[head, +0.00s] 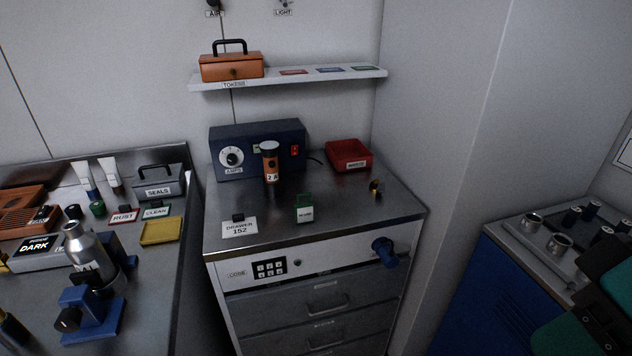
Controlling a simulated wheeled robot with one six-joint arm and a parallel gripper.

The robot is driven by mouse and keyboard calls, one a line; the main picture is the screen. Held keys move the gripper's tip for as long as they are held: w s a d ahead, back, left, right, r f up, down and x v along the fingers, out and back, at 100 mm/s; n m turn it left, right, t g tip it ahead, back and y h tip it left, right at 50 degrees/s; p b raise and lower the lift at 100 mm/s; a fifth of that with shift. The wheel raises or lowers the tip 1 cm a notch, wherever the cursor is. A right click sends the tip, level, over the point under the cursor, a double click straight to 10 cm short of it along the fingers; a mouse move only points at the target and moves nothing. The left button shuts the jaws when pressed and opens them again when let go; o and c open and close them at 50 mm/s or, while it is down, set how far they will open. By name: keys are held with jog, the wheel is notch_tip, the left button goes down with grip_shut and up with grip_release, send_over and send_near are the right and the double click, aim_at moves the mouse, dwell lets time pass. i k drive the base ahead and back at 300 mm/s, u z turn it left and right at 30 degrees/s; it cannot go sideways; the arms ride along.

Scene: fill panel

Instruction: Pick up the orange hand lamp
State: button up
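I cannot pick out the orange hand lamp with certainty. An orange cylinder (270,168) with a pale top and a "2 A" label stands upright on the steel cabinet top, in front of a dark blue meter box. An orange box (231,68) with a black handle and a round dark spot on its front sits on the wall shelf above a "TOKENS" label. Black and teal parts of my arm show at the lower right, far from both. My gripper (592,322) seems to be among them; its fingers are cut off or unclear.
The cabinet top (345,205) also holds a red tray (348,155), a green padlock-like tag (305,207) and a "DRAWER 152" card (239,228). A cluttered bench (150,265) stands left, a blue cabinet (500,290) right. The cabinet's front right top is fairly clear.

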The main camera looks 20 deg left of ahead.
aim_at(270, 149)
jog(key=u, duration=0.6)
jog(key=i, duration=0.4)
jog(key=u, duration=0.75)
jog(key=i, duration=0.45)
jog(key=u, duration=0.25)
